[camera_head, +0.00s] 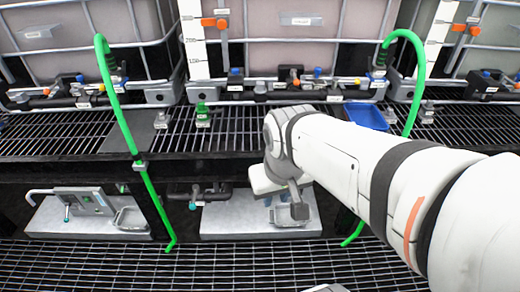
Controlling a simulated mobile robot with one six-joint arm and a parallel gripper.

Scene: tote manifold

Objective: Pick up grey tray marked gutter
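A small grey tray (131,218) sits at the right end of the left pale shelf under the grating. A second grey tray-like piece (283,220) lies on the middle pale shelf, partly hidden by my gripper. No marking can be read on either, so I cannot tell which is marked gutter. My gripper (299,211) hangs at the end of my white arm, over the right part of the middle shelf. It overlaps the second tray in the picture; contact cannot be made out. Its fingers are too small and covered to tell whether they are open.
Green hoses (122,118) hang at left and at right (418,88) past the grating edge. A blue tray (366,115) and a green bottle-like item (203,114) stand on the upper grating (60,138). Large caged tanks (300,22) line the back. The lower grating (120,268) looks mostly clear.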

